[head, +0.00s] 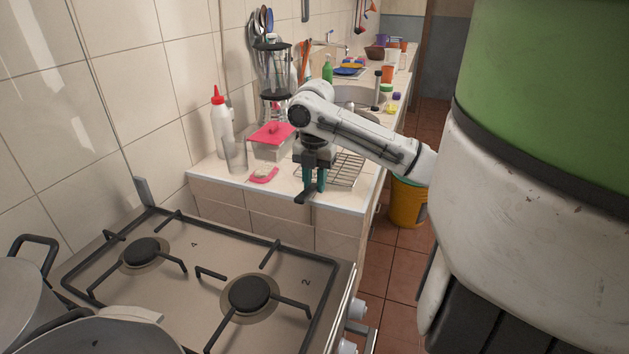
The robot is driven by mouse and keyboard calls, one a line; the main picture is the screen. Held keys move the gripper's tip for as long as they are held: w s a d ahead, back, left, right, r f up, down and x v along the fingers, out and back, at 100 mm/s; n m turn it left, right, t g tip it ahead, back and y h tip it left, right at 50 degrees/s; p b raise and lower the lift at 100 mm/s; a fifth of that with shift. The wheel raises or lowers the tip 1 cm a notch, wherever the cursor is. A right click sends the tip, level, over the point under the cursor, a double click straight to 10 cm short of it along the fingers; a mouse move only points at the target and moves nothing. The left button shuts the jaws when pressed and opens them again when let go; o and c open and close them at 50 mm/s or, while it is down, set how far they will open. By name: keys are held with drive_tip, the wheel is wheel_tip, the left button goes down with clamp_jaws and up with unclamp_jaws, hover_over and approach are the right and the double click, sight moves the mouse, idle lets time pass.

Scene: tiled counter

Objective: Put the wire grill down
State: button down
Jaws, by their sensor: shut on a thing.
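The wire grill (345,170) is a flat rack of thin metal bars. It shows at the tiled counter (336,198), just right of and behind my gripper. My gripper (313,190) points down over the front part of the counter and is shut on the wire grill. The fingers and wrist hide the grill's left part and the exact place of the grip. I cannot tell whether the grill touches the counter top or hangs slightly above it.
A pink sponge (264,175), a glass (236,153), a pink-lidded box (271,140) and a white bottle (221,125) stand left of my gripper. The stove (215,262) is in front, with pots (100,332) at lower left. A yellow bucket (407,203) stands on the floor.

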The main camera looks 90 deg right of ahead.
drive_tip(key=c, duration=0.9)
unclamp_jaws()
wheel_tip(320, 180, up, 12)
drive_tip(key=shift+r+p, duration=0.1)
drive_tip(key=shift+p, duration=0.55)
